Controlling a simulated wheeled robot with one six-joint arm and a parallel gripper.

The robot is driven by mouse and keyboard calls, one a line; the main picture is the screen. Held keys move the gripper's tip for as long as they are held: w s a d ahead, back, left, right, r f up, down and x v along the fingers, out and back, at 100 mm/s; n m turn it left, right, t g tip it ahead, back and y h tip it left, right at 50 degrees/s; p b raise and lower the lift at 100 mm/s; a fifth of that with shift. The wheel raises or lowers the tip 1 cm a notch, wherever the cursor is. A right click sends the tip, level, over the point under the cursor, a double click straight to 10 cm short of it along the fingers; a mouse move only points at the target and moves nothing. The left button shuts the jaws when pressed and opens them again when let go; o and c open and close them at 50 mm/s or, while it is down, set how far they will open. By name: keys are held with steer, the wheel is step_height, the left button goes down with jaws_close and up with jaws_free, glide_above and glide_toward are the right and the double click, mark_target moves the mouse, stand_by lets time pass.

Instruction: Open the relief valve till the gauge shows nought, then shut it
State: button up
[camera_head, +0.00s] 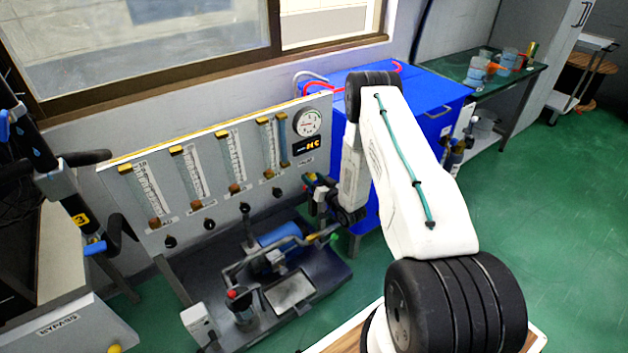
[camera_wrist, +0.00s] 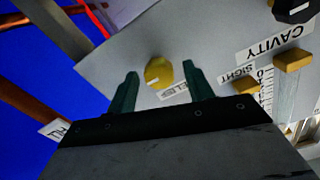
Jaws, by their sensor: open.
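The relief valve knob (camera_wrist: 158,73) is a small round yellow knob with a white mark, on the grey panel beside a partly covered label ending in "LIEF". My gripper (camera_wrist: 160,72) is open, with one dark green fingertip on each side of the knob and a gap showing on both sides. I cannot tell how deep the fingers reach around it. In the head view my gripper (camera_head: 310,182) is at the panel's lower right and hides the knob. The round white gauge (camera_head: 308,122) is at the panel's upper right; its needle is too small to read.
Several flow tubes (camera_head: 188,172) and black knobs (camera_head: 209,223) line the panel (camera_head: 130,205). A pump with pipes (camera_head: 275,250) stands on a dark base below. A blue cabinet (camera_head: 425,110) stands close behind my arm. Green floor is clear at right.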

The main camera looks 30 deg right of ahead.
steer(key=c, duration=1)
steer(key=n, duration=0.3)
steer(key=shift+n, duration=0.4)
steer(key=n, duration=0.4)
steer(key=shift+a+n, duration=0.1)
steer(key=shift+n, duration=0.2)
steer(key=n, duration=0.3)
steer(key=shift+n, duration=0.3)
steer(key=shift+a+f+n, duration=0.1)
steer(key=shift+n, duration=1.7)
steer(key=shift+s, duration=0.1)
